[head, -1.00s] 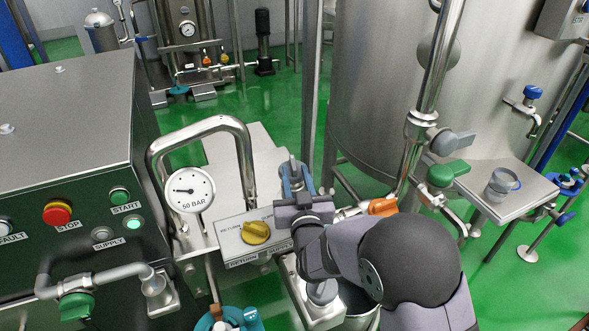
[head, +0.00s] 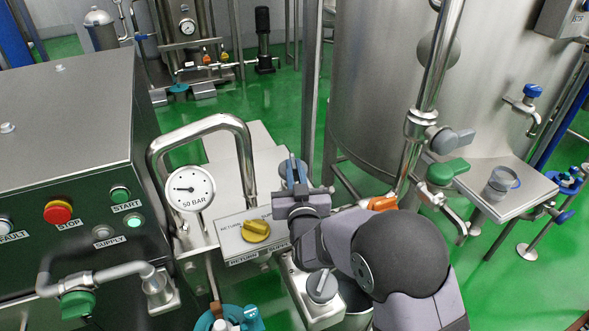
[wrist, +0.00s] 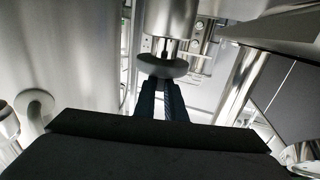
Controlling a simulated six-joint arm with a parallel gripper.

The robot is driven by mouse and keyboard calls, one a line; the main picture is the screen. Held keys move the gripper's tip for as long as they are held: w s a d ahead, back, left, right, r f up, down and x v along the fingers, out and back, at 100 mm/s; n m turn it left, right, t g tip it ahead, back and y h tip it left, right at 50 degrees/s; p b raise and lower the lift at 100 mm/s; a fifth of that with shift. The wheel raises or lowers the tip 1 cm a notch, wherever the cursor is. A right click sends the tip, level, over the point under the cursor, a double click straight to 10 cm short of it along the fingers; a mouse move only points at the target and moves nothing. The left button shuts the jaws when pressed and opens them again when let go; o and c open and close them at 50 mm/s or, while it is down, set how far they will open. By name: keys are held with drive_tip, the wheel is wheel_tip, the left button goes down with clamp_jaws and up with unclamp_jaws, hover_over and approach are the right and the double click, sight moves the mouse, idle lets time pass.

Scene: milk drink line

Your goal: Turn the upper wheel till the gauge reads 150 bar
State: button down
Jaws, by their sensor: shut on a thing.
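The gauge (head: 190,189) has a white dial marked 50 BAR, and its dark needle points left; the scale is too small to read. My gripper (head: 296,172) is to the right of the gauge, its blue fingers shut on a grey round wheel. This wheel is mostly hidden behind the fingers in the head view. In the wrist view the fingers reach the near edge of the grey wheel (wrist: 163,66), which sits on a metal stem.
A yellow selector knob (head: 256,231) is left of my gripper. A teal wheel (head: 222,318) sits at the bottom edge. A bent steel pipe (head: 205,124) arches behind the gauge. The large tank (head: 385,110) stands behind my arm. A green-handled valve (head: 449,170) is to the right.

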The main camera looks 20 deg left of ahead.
drive_tip(key=shift+a+m+t+h, duration=0.15)
drive_tip(key=shift+m+t+h, duration=0.35)
drive_tip(key=shift+h, duration=0.4)
drive_tip(key=c, duration=1.8)
unclamp_jaws()
drive_tip(key=shift+s, duration=0.15)
drive_tip(key=shift+b+v, duration=0.6)
drive_tip(key=shift+v, duration=3)
drive_tip(key=shift+r, duration=0.1)
